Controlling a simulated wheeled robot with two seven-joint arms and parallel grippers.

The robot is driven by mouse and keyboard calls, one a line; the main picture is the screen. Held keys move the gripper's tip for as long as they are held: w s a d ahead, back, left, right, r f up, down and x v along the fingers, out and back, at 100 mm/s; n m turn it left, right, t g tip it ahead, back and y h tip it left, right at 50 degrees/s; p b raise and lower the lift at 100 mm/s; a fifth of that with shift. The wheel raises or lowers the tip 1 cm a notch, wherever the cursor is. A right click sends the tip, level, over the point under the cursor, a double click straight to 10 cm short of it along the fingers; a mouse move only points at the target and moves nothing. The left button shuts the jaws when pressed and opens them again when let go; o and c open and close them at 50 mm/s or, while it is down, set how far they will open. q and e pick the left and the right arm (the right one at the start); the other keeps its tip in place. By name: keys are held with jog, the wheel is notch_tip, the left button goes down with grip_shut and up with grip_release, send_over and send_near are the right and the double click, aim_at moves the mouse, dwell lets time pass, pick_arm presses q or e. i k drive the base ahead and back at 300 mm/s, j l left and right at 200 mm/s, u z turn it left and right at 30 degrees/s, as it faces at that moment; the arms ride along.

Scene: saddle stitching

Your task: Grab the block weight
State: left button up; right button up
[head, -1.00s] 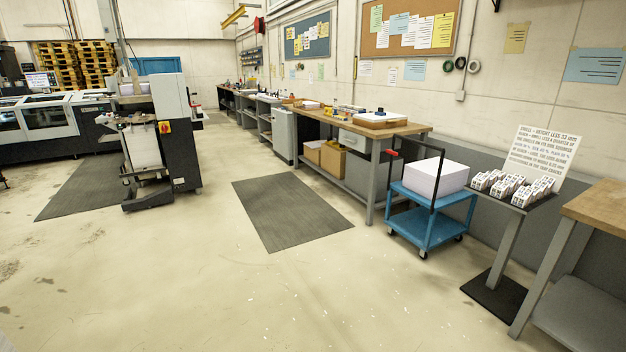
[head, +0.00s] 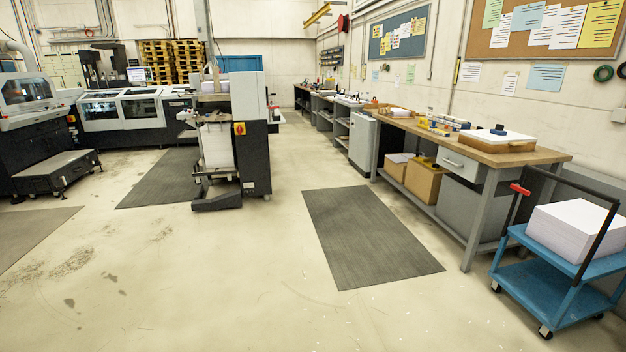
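A small dark block (head: 499,129), which may be the block weight, sits on top of a white paper stack (head: 490,138) at the near end of the long workbench (head: 540,157). It is too small in the head view to make out its shape well. The white stack lies on a brown board or tray (head: 497,147). Neither of my grippers shows in the view.
A blue cart (head: 545,290) with a white paper stack (head: 578,230) stands at the right, beside the bench end. A dark mat (head: 365,235) lies before the bench. A machine (head: 250,150) stands left of centre. The floor ahead is clear.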

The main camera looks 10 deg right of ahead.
aim_at(498, 130)
jog(key=i+l+z, duration=0.2)
jog(key=i, duration=0.3)
jog(key=i+j+z, duration=0.2)
jog(key=i, duration=0.3)
jog(key=i+z, duration=0.2)
jog(key=i, duration=0.3)
jog(key=i+j+z, duration=0.2)
jog(key=i, duration=0.3)
jog(key=i+j+z, duration=0.2)
jog(key=i, duration=0.25)
